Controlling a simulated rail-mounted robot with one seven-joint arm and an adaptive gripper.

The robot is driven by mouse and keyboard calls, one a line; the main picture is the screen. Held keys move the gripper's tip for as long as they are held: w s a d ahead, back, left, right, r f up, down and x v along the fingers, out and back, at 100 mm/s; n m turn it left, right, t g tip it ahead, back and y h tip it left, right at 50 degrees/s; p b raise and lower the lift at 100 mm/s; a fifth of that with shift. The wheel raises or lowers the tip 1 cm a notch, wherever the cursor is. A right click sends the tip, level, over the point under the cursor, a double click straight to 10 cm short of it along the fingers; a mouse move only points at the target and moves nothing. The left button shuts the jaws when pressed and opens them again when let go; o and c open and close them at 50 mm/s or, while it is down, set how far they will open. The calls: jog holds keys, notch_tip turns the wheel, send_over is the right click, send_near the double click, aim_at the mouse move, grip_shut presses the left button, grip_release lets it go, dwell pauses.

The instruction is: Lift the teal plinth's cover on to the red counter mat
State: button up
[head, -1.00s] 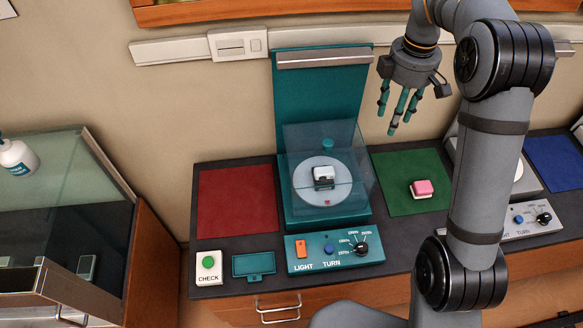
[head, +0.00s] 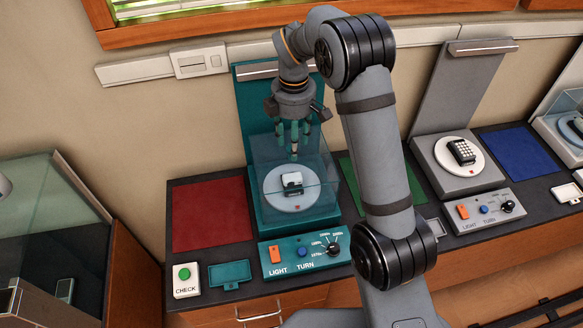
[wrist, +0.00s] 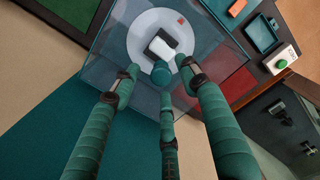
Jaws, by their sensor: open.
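The teal plinth (head: 254,226) stands on the dark counter, with a clear box cover (head: 259,160) over its round white disc (head: 305,199). A small white and black device (head: 292,184) sits on the disc under the cover. My gripper (head: 294,150) is open with its fingers pointing down at the cover's top. The red mat (head: 208,214) lies bare, left of the plinth.
A teal control panel (head: 303,250) fronts the plinth. A CHECK button box (head: 186,280) and small teal tray (head: 229,274) sit at the counter's front left. A green mat is mostly hidden behind my arm. A grey plinth (head: 447,181) stands uncovered to the right.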

aim_at(292, 170)
jog(key=shift+w+a+f, duration=0.1)
jog(key=shift+f, duration=1.45)
jog(key=shift+c, duration=1.4)
jog(key=c, duration=0.7)
grip_shut()
